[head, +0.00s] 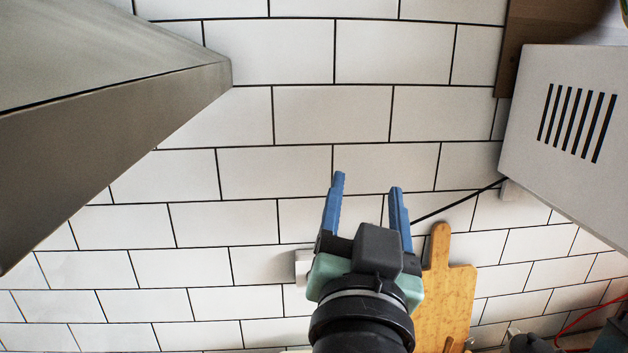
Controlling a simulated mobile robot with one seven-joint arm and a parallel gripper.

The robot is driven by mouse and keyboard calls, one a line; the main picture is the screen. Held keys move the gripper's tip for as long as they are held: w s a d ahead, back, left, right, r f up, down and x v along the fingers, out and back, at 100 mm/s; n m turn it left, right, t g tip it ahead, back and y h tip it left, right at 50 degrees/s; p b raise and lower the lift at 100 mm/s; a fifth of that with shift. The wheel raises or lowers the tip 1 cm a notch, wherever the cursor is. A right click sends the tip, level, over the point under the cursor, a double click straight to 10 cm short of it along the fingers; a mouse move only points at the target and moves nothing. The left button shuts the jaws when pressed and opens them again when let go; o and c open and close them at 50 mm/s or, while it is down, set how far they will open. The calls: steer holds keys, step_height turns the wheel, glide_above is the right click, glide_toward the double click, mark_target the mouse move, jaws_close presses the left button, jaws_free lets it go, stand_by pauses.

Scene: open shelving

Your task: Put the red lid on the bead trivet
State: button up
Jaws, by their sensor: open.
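My gripper (367,183) is in the middle of the head view, its two blue fingers pointing up the picture. The fingers are apart with nothing between them, in front of the white tiled wall. No red lid and no bead trivet can be made out in this view.
A grey metal hood (110,110) juts in at the upper left. A pale box with dark vent slots (570,130) hangs at the upper right. A wooden cutting board (445,295) stands by the wall, right of my gripper. A red cord (592,318) shows at the lower right.

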steer(key=s+a+r+n+t+y, duration=0.1)
steer(key=s+a+r+n+t, duration=0.1)
steer(key=s+r, duration=0.3)
steer(key=s+a+r+n+t+y, duration=0.2)
steer(key=s+r+t, duration=0.3)
steer(key=r, duration=0.8)
steer(key=shift+s+a+n, duration=0.35)
steer(key=shift+a+n, duration=0.05)
steer(key=shift+a, duration=0.5)
steer(key=shift+f, duration=0.15)
